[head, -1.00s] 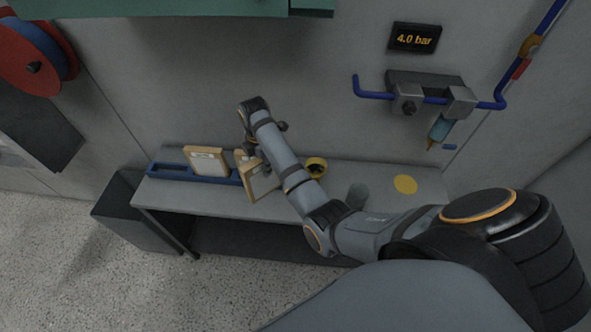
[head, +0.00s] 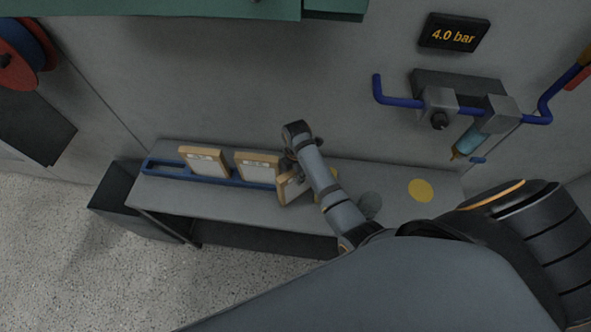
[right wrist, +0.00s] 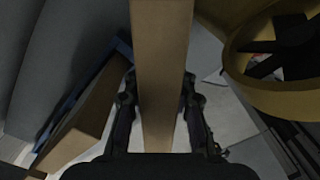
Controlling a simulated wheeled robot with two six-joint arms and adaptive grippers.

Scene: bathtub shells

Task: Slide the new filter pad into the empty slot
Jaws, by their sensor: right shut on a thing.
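My right gripper (head: 294,166) is shut on a tan-framed filter pad (head: 291,188), which is tilted at the right end of the blue rack (head: 223,181). In the right wrist view the held pad (right wrist: 160,60) stands edge-on between the fingers (right wrist: 160,105). I cannot tell whether it touches the rack or bench. Two similar pads stand in the rack, one left of centre (head: 204,162) and one nearer the held pad (head: 257,167). An empty stretch of the rack (head: 165,170) shows at its left end. The rack's right end is hidden. My left gripper is out of view.
The grey bench (head: 240,205) carries a flat yellow disc (head: 421,190) to the right. A yellow ring-shaped object (right wrist: 240,65) is close to the held pad in the right wrist view. Blue piping (head: 400,101) and a gauge reading 4.0 bar (head: 454,34) are on the wall.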

